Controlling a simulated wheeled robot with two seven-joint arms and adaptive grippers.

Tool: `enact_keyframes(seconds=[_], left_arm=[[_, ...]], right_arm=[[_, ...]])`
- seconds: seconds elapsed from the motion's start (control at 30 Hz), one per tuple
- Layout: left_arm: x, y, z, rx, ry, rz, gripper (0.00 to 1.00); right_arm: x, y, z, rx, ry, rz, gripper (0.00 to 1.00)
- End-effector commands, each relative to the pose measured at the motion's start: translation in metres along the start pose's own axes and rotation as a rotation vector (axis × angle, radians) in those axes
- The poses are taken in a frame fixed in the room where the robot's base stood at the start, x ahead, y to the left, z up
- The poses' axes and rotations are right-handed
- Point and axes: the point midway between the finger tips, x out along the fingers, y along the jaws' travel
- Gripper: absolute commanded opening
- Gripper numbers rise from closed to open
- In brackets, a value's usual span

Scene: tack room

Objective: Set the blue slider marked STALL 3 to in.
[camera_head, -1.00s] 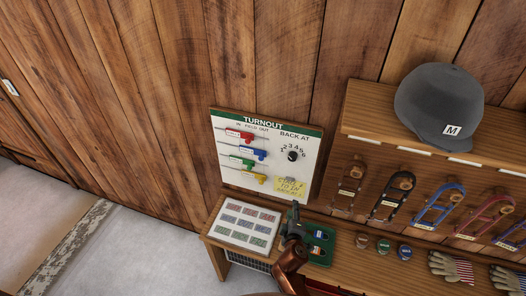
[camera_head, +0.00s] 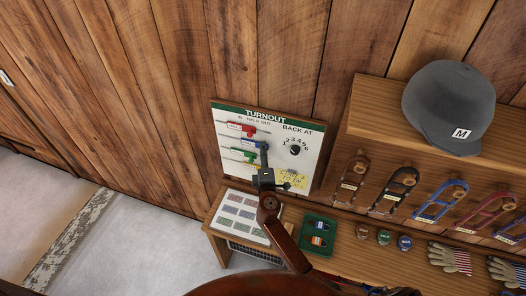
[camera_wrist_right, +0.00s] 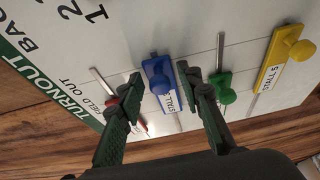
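The blue slider (camera_wrist_right: 158,75) sits on its rail on the white TURNOUT board (camera_head: 234,171). Its label reads STALL; I cannot make out the number. In the head view it (camera_head: 262,145) is toward the OUT side, partly hidden by my right gripper. My right gripper (camera_head: 264,160) is in front of the board. In the right wrist view, its dark green fingers (camera_wrist_right: 158,78) are spread open, one on each side of the blue slider; I cannot tell whether they touch it. My left gripper is not in view.
A red slider (camera_head: 243,128) is above the blue one. A dial (camera_head: 295,149) and a yellow note (camera_head: 293,179) are to the right. A green tray (camera_head: 318,236) stands below.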

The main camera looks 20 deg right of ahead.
Motion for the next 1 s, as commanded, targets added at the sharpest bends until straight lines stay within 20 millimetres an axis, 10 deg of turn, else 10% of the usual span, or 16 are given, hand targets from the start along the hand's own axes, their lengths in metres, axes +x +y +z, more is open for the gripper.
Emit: enact_keyframes(seconds=[1.0], left_arm=[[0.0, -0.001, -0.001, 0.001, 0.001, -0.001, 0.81]], right_arm=[[0.002, -0.001, -0.002, 0.001, 0.003, -0.001, 0.0]])
